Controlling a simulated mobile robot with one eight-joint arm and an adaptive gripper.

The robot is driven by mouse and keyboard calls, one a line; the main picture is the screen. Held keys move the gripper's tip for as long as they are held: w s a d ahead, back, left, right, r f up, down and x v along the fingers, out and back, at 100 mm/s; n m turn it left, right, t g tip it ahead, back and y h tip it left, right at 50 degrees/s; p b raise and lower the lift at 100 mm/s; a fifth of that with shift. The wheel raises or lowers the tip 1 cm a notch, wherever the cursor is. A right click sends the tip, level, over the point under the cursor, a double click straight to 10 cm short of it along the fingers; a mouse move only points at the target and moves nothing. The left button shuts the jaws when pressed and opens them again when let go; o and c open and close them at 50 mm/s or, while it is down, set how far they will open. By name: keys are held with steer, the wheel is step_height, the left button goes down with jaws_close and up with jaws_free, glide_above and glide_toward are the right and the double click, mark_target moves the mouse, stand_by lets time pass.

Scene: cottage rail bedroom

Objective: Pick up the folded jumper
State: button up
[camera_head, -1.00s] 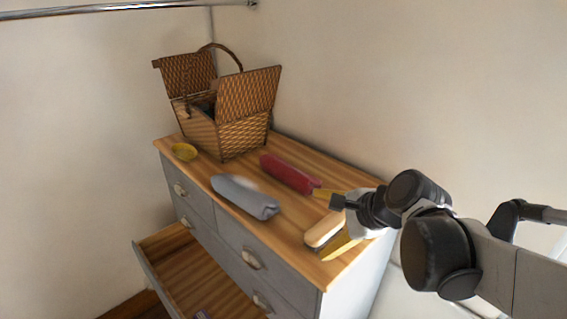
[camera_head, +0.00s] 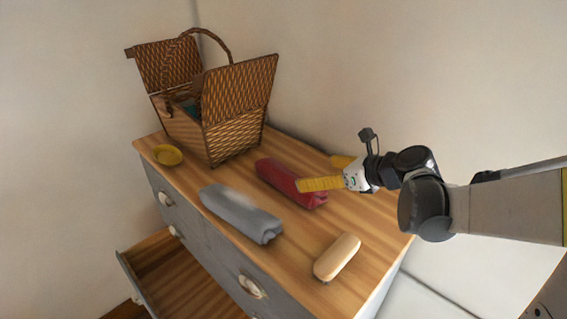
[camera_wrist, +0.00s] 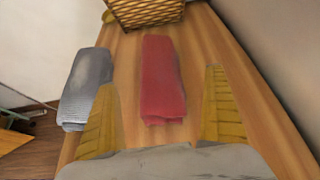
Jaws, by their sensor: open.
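Two folded cloth bundles lie on the wooden dresser top. One is red (camera_head: 278,178) and one is grey (camera_head: 240,214); I cannot tell for sure which is the jumper. My gripper (camera_head: 318,172) is open and empty, with its yellow fingers over the right end of the red bundle in the head view. One finger hides part of that bundle. In the wrist view the red bundle (camera_wrist: 162,80) lies ahead between the spread fingers. The grey bundle (camera_wrist: 88,82) lies left of it, partly behind the left finger.
A wicker basket (camera_head: 232,142) with raised lids stands at the back of the dresser top (camera_head: 300,232). A yellow dish (camera_head: 168,155) sits at the left edge. A pale wooden-backed brush (camera_head: 338,256) lies near the front right. A drawer (camera_head: 165,275) stands open. A wall runs behind.

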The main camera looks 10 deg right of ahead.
mark_target(292, 173)
steer(key=x, duration=0.4)
steer(key=shift+w+a+f, duration=0.15)
steer(key=shift+w+a, duration=0.05)
steer(key=shift+a, duration=0.1)
steer(key=x, duration=0.6)
steer(key=shift+w+d+f+b, duration=0.1)
steer(key=shift+d+f+b, duration=0.1)
steer(key=shift+b, duration=0.2)
steer(key=shift+r, duration=0.1)
steer(key=shift+c, duration=1)
steer(key=c, duration=1)
